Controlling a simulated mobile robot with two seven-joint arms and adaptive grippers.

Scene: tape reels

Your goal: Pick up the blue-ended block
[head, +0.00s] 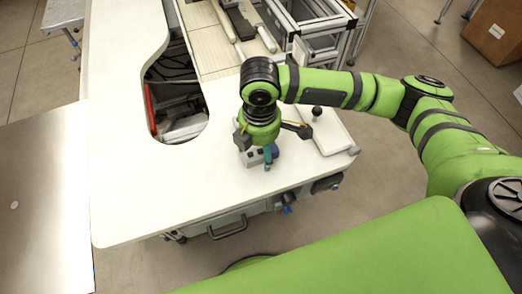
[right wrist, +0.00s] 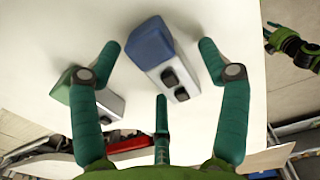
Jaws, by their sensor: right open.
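The blue-ended block lies on the white table, its grey-white body (right wrist: 172,77) with dark sockets and its blue end (right wrist: 150,42) clear in the right wrist view. In the head view its blue end (head: 275,150) shows partly behind my right gripper (head: 268,143). In the right wrist view my right gripper (right wrist: 158,62) is open, its teal fingers spread around the block with gaps on both sides. I cannot tell the height of the fingertips over the table. A green hand with dark fingers, apparently my left gripper (right wrist: 290,45), is small at the right edge.
A green-ended block (right wrist: 92,98) lies close by, behind the left finger in the right wrist view. The white table (head: 150,200) has a cutout at the back and a front edge near the block. A white plate with a black knob (head: 317,111) stands right.

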